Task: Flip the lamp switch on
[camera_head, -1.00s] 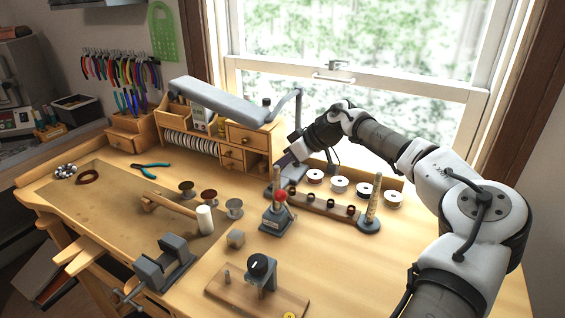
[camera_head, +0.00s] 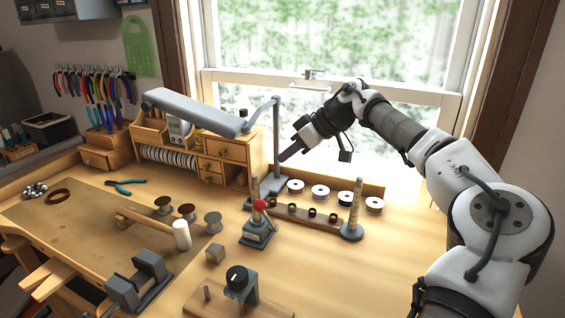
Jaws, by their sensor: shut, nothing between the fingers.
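The lamp (camera_head: 204,116) has a long grey head over the wooden drawer cabinet. Its bent arm joins an upright post (camera_head: 276,150) rising from a grey base (camera_head: 268,188) near the back of the bench. A switch on the lamp is too small to make out. My gripper (camera_head: 284,157) is shut and empty. It is in the air just right of the lamp post, above the base, with its tips pointing down and left. In this view the tips come close to the post; I cannot tell whether they touch.
A small device with a red ball knob (camera_head: 257,224) stands in front of the lamp base. A ring rack (camera_head: 300,213) and several spools (camera_head: 320,192) lie to its right. A black-knobbed device (camera_head: 239,280) stands at the front. The bench's right side is clear.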

